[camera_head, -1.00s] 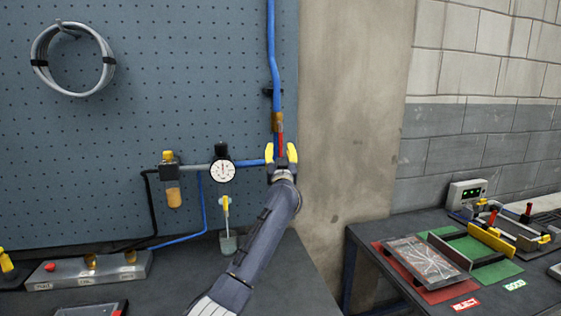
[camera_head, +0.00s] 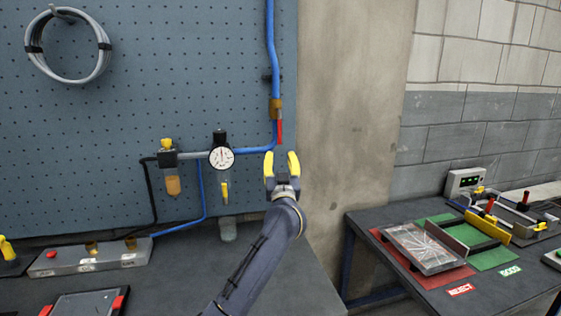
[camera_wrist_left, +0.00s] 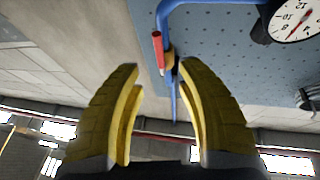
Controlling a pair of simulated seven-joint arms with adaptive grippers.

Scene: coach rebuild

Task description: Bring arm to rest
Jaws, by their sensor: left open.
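My left gripper (camera_head: 282,164) is open and empty, with yellow fingers pointing up, in front of the right edge of the pegboard. In the left wrist view its two fingers (camera_wrist_left: 158,105) stand apart with nothing between them. A red valve handle (camera_head: 280,132) hangs at the brass fitting of the blue pipe (camera_head: 271,45), just above the fingertips and apart from them in the picture. The red handle also shows in the left wrist view (camera_wrist_left: 158,52), beyond the fingers. My right gripper is not in view.
A pressure gauge (camera_head: 221,157) and an amber filter bowl (camera_head: 172,185) are left of the gripper. A coiled hose (camera_head: 66,76) hangs on the pegboard (camera_head: 150,110). The dark bench (camera_head: 235,280) has bare room. A second table at right holds a clear-topped tray (camera_head: 424,248) and red and green mats.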

